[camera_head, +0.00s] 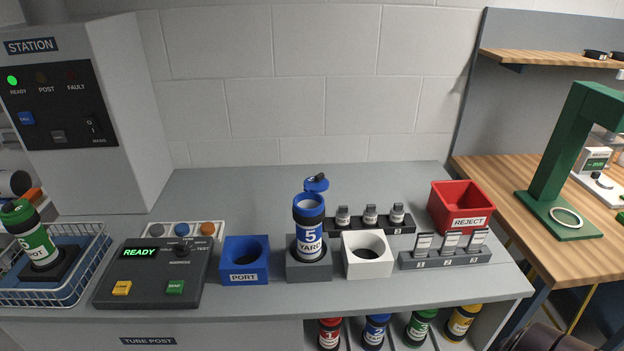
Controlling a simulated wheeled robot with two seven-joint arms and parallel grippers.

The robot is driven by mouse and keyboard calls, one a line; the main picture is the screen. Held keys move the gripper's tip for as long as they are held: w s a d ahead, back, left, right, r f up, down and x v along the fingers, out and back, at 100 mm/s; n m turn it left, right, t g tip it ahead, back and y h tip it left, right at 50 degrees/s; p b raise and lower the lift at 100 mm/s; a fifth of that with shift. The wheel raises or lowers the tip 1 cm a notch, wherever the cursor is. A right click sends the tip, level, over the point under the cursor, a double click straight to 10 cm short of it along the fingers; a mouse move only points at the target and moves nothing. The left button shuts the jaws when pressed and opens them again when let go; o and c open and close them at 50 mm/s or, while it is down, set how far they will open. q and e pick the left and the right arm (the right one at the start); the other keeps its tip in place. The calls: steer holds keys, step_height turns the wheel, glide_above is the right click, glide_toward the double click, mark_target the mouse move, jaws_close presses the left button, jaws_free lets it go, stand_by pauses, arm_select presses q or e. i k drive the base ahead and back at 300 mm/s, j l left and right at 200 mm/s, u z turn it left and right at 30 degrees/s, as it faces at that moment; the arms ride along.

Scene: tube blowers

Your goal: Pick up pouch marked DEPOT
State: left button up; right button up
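Three small items with white labels (450,241) stand in the front grey rack (445,259) at the right of the bench. Three small grey-topped items with white labels (370,215) stand in the dark rack (335,224) behind it. Their labels are too small to read, so I cannot tell which, if any, is the pouch marked DEPOT. A green-capped canister (38,243) leans in the wire basket at the far left, with "POT" legible on its label.
An open blue-capped canister marked 5 YARD (309,241) stands in a grey holder (309,271), between the blue PORT block (244,274) and a white block (367,268). A red REJECT bin (462,208) stands behind the front rack. The control box (150,291) shows READY.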

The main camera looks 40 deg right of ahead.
mark_target(424, 240)
steer(key=z, duration=1.85)
